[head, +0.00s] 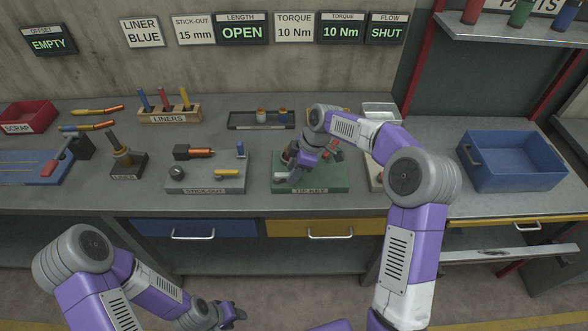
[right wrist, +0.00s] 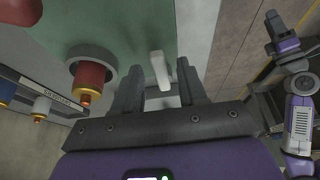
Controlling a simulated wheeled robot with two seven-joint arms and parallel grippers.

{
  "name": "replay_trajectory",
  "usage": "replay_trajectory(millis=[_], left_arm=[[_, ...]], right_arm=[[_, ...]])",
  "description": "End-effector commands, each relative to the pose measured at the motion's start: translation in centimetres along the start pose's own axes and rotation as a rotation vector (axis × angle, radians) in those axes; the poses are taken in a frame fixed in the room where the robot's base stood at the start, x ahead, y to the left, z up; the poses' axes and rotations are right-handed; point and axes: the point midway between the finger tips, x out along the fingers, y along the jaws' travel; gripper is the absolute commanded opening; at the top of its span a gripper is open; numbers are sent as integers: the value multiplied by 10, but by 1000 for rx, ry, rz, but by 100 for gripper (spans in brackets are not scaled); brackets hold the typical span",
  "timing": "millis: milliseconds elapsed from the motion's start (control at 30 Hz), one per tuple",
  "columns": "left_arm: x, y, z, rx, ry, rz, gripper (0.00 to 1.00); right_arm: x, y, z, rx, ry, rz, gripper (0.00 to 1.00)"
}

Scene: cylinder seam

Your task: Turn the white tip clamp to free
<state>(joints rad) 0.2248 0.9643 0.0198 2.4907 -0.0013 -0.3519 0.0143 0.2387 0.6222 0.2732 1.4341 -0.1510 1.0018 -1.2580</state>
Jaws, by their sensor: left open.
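The white tip clamp (right wrist: 160,70) shows in the right wrist view as a small upright lever on a green board (right wrist: 105,30). My right gripper (right wrist: 160,90) is open, with its two dark fingers apart. The clamp's lower end appears between or just beyond the fingertips; I cannot tell whether they touch. A red cylinder with a copper tip (right wrist: 90,80) sits left of the clamp. My left gripper (head: 231,314) is open and empty, low in front of the bench.
The grey STICK-OUT block (head: 205,185) stands left of the green board. A black tray (head: 240,126) with small cylinders lies behind. A blue bin (head: 510,175) is at the right. Wall signs read Length OPEN (head: 242,30) and Flow SHUT (head: 387,30).

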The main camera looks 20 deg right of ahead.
Motion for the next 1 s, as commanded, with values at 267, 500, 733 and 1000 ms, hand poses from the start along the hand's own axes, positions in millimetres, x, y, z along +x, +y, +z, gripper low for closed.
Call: replay_trajectory(millis=[267,500,733,1000], left_arm=[[0,0,0,0,0,0,43],[1,0,0,0,0,0,43],[6,-2,0,0,0,0,43],[19,-7,-1,0,0,0,43]], right_arm=[[0,0,0,0,0,0,0],[0,0,0,7,0,3,0],[0,-4,0,72,0,31,0],[2,-15,-2,255,1,109,0]])
